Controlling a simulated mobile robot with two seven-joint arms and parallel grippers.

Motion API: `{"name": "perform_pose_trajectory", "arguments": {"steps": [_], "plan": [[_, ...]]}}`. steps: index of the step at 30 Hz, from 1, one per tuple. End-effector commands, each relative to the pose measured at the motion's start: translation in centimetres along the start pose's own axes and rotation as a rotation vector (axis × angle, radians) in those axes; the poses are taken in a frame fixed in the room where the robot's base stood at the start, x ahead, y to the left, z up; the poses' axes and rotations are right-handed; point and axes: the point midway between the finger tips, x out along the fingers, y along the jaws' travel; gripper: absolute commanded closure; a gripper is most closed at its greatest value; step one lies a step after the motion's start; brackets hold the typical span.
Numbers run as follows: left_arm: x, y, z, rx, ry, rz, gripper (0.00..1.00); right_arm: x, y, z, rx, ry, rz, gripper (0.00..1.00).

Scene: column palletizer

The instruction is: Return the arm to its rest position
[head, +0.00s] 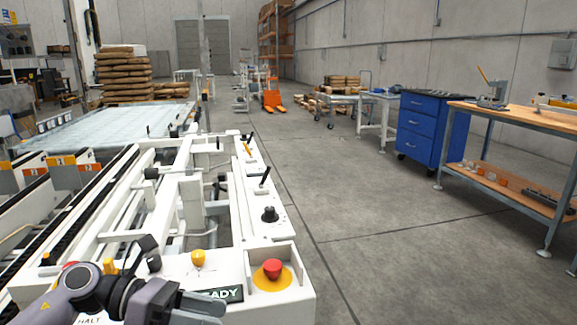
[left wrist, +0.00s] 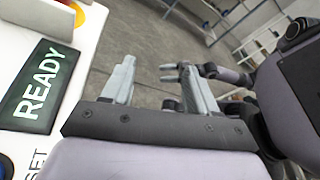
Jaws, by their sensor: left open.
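My left gripper (head: 222,305) is at the bottom of the head view, in front of the white machine's control panel, partly covering the READY display (head: 220,295). In the left wrist view its two grey fingers (left wrist: 160,85) stand apart with nothing between them. The READY display (left wrist: 42,88) is lit and lies left of the fingers there. Beyond the fingers, my right gripper (left wrist: 170,73) shows small at the end of its dark arm; its jaw gap is too small to judge. It is outside the head view.
A red emergency button (head: 272,267) on a yellow base stands right of my left gripper. Open concrete floor (head: 400,235) lies to the right, before the blue cabinet (head: 428,120) and workbench (head: 515,125).

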Motion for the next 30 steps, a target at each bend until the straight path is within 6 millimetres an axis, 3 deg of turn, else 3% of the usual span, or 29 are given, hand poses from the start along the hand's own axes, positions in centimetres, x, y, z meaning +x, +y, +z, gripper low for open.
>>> {"name": "perform_pose_trajectory", "arguments": {"steps": [3,6,11,14,17,22,29,30], "plan": [[2.5,-1.1,0.4,-0.249,-0.263,-0.047,0.41,0.0,0.0,0.0,0.000,0.000,0.000,0.42],[3.2,-1.1,0.8,-0.483,-0.475,-0.073,0.41,0.0,0.0,0.0,0.000,0.000,0.000,0.42],[2.8,0.0,-0.5,-0.898,-0.796,-0.099,0.41,-0.1,0.0,0.2,0.001,-0.003,0.000,0.42],[1.9,1.2,-2.7,-1.178,-0.988,-0.105,0.41,-0.2,-0.1,0.4,0.002,-0.008,-0.001,0.42],[1.0,2.4,-6.2,-1.468,-1.174,-0.101,0.41,-0.2,-0.1,0.6,0.003,-0.012,-0.001,0.42],[-0.1,2.9,-14.4,-1.965,-1.473,-0.068,0.41,-0.3,-0.1,0.7,0.003,-0.014,-0.001,0.42],[-0.1,-0.1,-25.6,-2.526,-1.798,0.010,0.41,-0.3,-0.1,0.6,0.002,-0.013,-0.001,0.42],[0.1,-1.0,-27.3,2.519,1.780,-0.029,0.41,-0.2,-0.1,0.6,0.002,-0.013,-0.001,0.42]]}}
